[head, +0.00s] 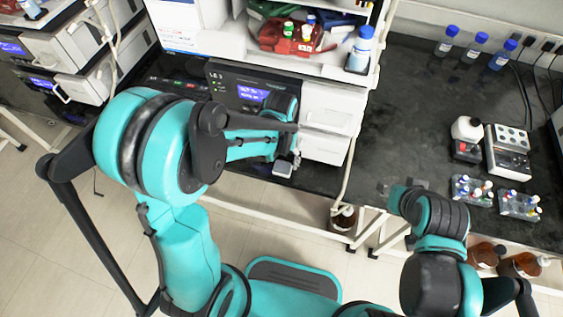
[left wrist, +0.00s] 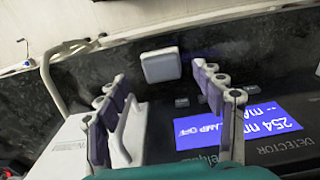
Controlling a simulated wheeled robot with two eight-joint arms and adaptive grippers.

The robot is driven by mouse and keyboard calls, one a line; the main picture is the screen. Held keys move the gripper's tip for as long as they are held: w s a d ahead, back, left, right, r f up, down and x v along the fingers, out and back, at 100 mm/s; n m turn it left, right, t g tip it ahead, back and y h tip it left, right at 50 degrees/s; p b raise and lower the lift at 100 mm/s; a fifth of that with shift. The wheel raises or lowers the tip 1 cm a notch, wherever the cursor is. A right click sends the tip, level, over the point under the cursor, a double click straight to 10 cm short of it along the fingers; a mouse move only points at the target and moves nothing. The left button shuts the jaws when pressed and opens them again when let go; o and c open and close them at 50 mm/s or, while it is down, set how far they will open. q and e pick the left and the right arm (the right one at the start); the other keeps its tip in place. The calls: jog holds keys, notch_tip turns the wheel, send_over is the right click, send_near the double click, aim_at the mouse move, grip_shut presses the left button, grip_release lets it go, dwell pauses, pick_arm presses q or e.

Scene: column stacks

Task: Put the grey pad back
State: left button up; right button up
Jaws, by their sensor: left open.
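The grey pad (left wrist: 161,65) is a small, light square with rounded corners. In the left wrist view it lies on the dark bench top, just beyond my fingertips. In the head view the pad (head: 283,169) shows near the bench's front edge, just below my left gripper (head: 286,150). My left gripper (left wrist: 156,78) is open, its two fingers spread to either side of the pad's lower side, with nothing between them. My right arm (head: 437,215) is over the bench's front edge at the right; its jaws cannot be made out.
The detector (left wrist: 265,145) with its lit blue screen stands close to my left fingers. A white drawer unit (head: 332,110) is right of the gripper. Vial racks (head: 472,190) and blue-capped bottles (head: 475,45) stand at the right.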

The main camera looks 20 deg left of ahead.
aim_at(281, 169)
pick_arm(q)
jog(key=s+a+r+t+p, duration=0.1)
jog(key=s+a+r+t, duration=0.1)
jog(key=s+r, duration=0.3)
jog(key=s+a+r+t+p, duration=0.1)
jog(key=s+a+r+t, duration=0.2)
jog(key=r, duration=0.9)
jog(key=shift+s+t, duration=1)
jog(key=shift+a, duration=0.1)
